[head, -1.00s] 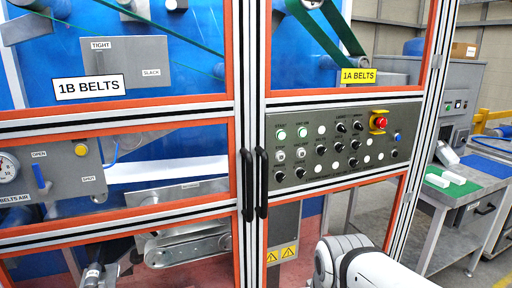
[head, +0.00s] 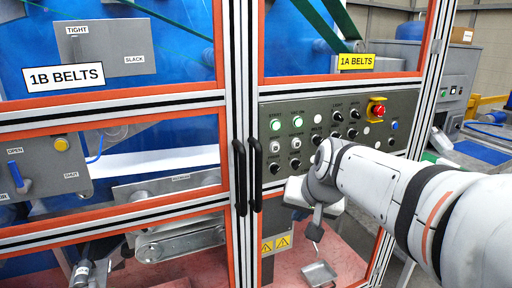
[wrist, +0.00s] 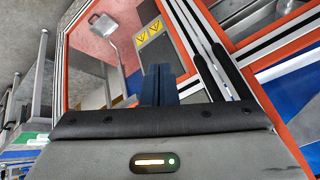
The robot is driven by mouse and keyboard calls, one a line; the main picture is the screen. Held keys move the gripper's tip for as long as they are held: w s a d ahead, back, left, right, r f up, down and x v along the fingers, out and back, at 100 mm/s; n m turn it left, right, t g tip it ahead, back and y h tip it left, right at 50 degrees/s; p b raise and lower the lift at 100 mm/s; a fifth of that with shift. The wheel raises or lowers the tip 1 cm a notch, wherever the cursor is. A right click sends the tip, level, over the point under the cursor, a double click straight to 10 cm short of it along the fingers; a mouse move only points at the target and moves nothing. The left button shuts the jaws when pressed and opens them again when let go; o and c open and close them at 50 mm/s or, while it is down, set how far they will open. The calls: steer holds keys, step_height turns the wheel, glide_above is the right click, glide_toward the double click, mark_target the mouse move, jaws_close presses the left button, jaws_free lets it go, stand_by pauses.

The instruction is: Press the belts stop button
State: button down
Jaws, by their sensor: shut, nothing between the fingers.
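The grey control panel (head: 340,100) is in the head view, above the cabinet's lower window. It has two lit green buttons (head: 297,122) at upper left, pale square-framed buttons (head: 276,146) below them, several black knobs, and a red mushroom button (head: 378,111) on yellow at upper right. The small labels are too blurred to tell which is the belts stop button. My arm covers the panel's lower right part. My gripper (wrist: 158,86) is shut and empty in the wrist view, facing the lower window and door frame. The panel's buttons are not in the wrist view.
Two black door handles (head: 240,178) stand left of the panel. The orange-edged cabinet frame surrounds the windows. Behind the lower window are yellow warning labels (head: 275,244) and a metal pan (head: 318,272) on the red floor. A blue-topped bench (head: 480,148) is at right.

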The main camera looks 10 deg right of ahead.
mark_target(275, 148)
steer(key=w+d+r+m+t, duration=0.2)
steer(key=w+r, duration=0.5)
steer(key=w, duration=0.1)
steer(key=shift+w+r+t, duration=0.2)
steer(key=shift+r+t, duration=0.05)
steer(key=shift+t, duration=0.05)
steer(key=shift+w+a, duration=0.1)
steer(key=shift+w, duration=0.05)
steer(key=w+a+p, duration=0.1)
steer(key=w, duration=0.1)
steer(key=w+p, duration=0.1)
steer(key=w, duration=0.2)
steer(key=w+a+p, duration=0.1)
steer(key=w+p, duration=0.1)
steer(key=w, duration=0.1)
steer(key=shift+a, duration=0.3)
steer(key=shift+w, duration=0.15)
stand_by(1.2)
steer(key=shift+w+a, duration=0.15)
steer(key=shift+w, duration=0.1)
